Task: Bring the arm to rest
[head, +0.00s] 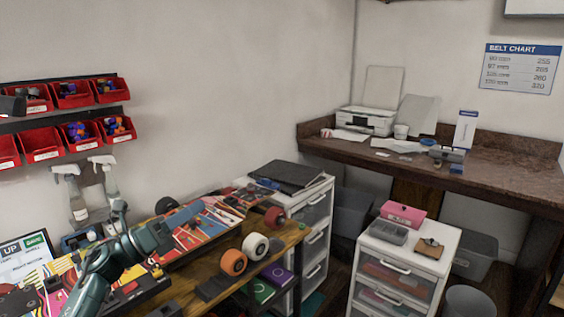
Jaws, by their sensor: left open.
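My left arm, dark green, comes in from the bottom left over the wooden workbench (290,236). Its gripper (186,214) is open and is above or beside the brightly printed skateboard decks (215,222) on the bench. No object shows between its fingers. Whether the fingers touch a deck cannot be told from this view. My right gripper is not in view.
Orange (233,262) and white (255,246) wheels sit at the bench's front edge. Spray bottles (75,195) stand behind the arm, below red wall bins (75,133). A white drawer unit (410,262) and a brown counter (490,172) stand to the right.

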